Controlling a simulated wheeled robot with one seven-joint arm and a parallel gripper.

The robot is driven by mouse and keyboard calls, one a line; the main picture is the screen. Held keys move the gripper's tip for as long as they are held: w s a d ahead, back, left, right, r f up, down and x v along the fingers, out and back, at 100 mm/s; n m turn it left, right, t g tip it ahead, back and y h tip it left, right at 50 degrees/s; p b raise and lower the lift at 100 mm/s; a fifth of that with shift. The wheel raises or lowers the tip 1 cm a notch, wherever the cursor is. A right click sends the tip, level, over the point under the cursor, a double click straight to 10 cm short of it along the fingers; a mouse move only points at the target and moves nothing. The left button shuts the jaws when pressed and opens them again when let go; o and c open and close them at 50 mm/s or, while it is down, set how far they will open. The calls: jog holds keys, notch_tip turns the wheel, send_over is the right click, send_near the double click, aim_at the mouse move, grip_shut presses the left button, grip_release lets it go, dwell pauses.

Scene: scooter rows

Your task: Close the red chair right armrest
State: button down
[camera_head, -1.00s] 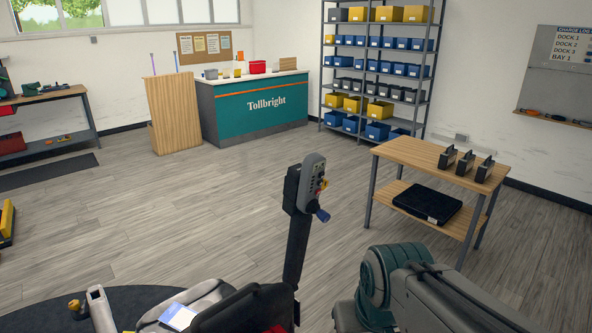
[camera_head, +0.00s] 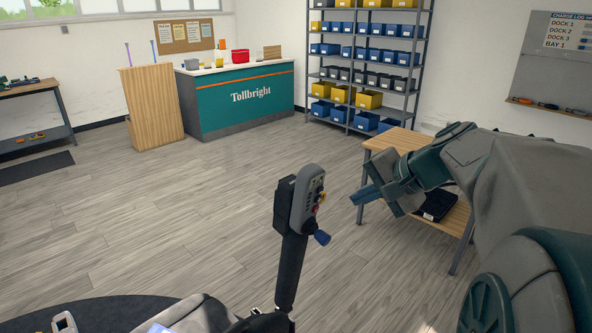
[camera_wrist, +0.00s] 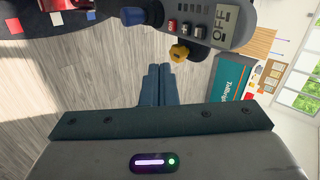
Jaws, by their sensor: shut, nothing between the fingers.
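The armrest (camera_head: 292,250) of the chair stands upright, a dark post with a grey control box (camera_head: 307,200) and a blue joystick knob at its upper end. The control box also shows upside down at the top of the wrist view (camera_wrist: 205,22), with an OFF display and a yellow knob. My gripper (camera_head: 358,197) is shut and empty, to the right of the control box and apart from it in the head view. In the wrist view its shut fingers (camera_wrist: 158,72) point toward the box. The chair is mostly cut off at the bottom of the head view.
A wooden table (camera_head: 400,140) with a black case (camera_head: 437,205) on its lower shelf stands behind my arm at the right. A teal counter (camera_head: 245,97), a wooden stand (camera_head: 152,105) and a shelf rack are at the back. Open floor lies left of the armrest.

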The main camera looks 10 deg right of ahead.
jog(key=w+d+r+m+t, duration=0.1)
jog(key=w+d+r, duration=0.1)
jog(key=p, duration=0.2)
send_near(325, 195)
jog(key=x, duration=0.5)
jog(key=shift+f, duration=0.1)
jog(key=shift+w+a+r+p, duration=0.2)
jog(key=shift+w+a+p, duration=0.15)
jog(key=shift+w+a, duration=0.35)
jog(key=shift+w+a+r+p, duration=0.2)
jog(key=shift+w+a+p, duration=0.15)
jog(key=shift+w, duration=0.5)
jog(key=shift+w+a, duration=0.1)
